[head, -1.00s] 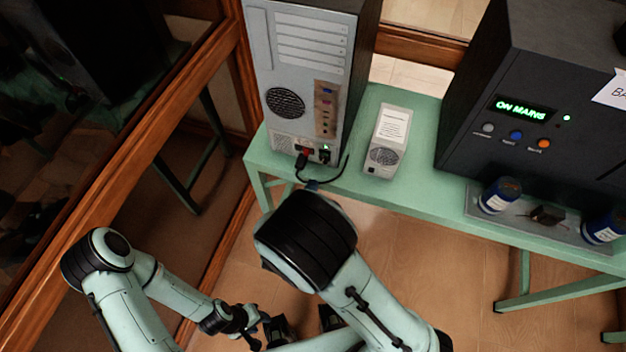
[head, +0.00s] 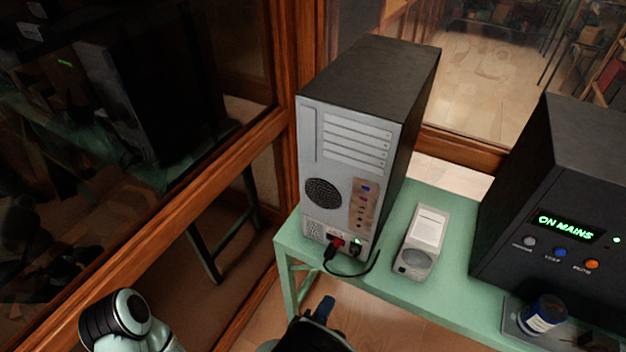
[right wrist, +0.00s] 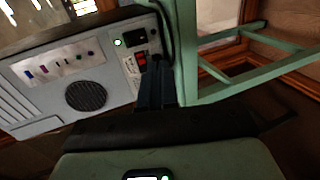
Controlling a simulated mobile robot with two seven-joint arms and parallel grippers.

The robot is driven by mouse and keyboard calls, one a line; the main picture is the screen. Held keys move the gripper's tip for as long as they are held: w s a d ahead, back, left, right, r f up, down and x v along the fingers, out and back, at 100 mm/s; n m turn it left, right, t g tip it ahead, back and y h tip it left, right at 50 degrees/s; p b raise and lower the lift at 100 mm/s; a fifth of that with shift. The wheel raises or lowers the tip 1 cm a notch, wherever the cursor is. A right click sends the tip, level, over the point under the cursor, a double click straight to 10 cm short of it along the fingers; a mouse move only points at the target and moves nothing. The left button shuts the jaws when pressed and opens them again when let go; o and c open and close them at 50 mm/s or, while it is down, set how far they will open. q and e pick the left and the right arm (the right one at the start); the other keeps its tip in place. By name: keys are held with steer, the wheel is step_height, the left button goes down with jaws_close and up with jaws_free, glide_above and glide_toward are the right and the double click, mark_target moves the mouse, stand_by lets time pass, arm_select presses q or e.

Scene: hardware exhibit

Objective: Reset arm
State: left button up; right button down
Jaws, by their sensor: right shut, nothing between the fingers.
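My right gripper (head: 322,309) shows at the bottom of the head view, just in front of the green table's near edge, below the grey computer tower (head: 345,165). In the right wrist view its dark fingers (right wrist: 157,84) are shut and empty, pointing toward the tower's back panel near a red switch (right wrist: 141,60). Only a pale green and black joint of my left arm shows at the lower left of the head view. My left gripper is out of view.
A black cable (head: 350,273) loops from the tower's back onto the green table (head: 450,300). A small pale box (head: 422,243) lies beside it. A dark unit reading "ON MAINS" (head: 565,228) and a blue jar (head: 543,315) stand at right. Wood-framed glass (head: 250,130) borders the left.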

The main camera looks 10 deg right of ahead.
steer(key=s+d+f+m+g+y, duration=0.1)
steer(key=d+f+m+g+y, duration=0.15)
steer(key=f, duration=0.65)
steer(key=s+d+f+m+g+y, duration=0.1)
steer(key=d+f+m+g+y, duration=0.15)
steer(key=f, duration=0.55)
steer(key=s+f+m+g+y, duration=0.3)
steer(key=s+f+m+g, duration=0.1)
steer(key=s, duration=0.4)
steer(key=s+d+f+m+g+y, duration=0.1)
steer(key=s+f+m+g+y, duration=0.2)
steer(key=s+f+m+g, duration=0.1)
steer(key=s+f+m, duration=0.1)
steer(key=s+m, duration=0.1)
steer(key=s, duration=0.1)
steer(key=shift+s+y+p, duration=0.35)
steer(key=shift+y+p, duration=0.05)
